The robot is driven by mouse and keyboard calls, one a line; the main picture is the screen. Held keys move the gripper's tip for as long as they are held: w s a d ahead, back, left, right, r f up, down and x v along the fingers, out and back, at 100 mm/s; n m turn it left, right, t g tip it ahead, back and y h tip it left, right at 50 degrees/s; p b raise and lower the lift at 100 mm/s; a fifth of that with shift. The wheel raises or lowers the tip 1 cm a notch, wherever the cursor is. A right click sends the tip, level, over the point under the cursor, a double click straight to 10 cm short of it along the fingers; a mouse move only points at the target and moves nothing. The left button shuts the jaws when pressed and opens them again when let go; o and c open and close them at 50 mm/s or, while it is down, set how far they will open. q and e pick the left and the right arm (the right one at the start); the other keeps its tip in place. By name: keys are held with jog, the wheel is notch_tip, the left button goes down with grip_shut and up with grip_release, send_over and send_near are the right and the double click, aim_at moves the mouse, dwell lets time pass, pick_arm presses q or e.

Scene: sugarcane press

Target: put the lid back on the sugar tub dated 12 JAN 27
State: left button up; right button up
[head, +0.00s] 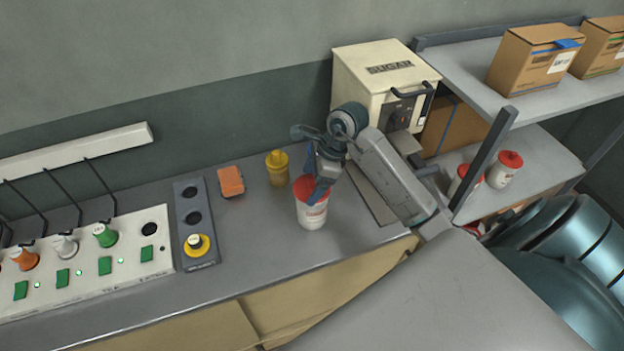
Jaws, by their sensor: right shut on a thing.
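A white tub (312,214) with red print stands upright on the counter, right of the middle. Its date is too small to read. A red lid (303,187) is at the tub's mouth; I cannot tell whether it is seated or just above the rim. My right gripper (319,189) reaches in from the right and points down, with its blue fingers shut on the red lid. The fingers and wrist hide the right part of the lid. My left gripper is not in view.
A yellow jar (277,168) and an orange sponge (231,182) stand left of the tub. A cream SUGAR dispenser (378,75) is behind. More red-lidded tubs (504,170) are on the right shelf. The counter in front of the sponge is clear.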

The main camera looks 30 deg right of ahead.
jog(key=b, duration=0.2)
jog(key=shift+f+b, duration=0.15)
jog(key=shift+b, duration=0.2)
dwell(2.2)
dwell(0.3)
jog(key=o, duration=0.8)
jog(key=shift+r+p, duration=1.45)
jog(key=shift+r, duration=2.1)
grip_shut()
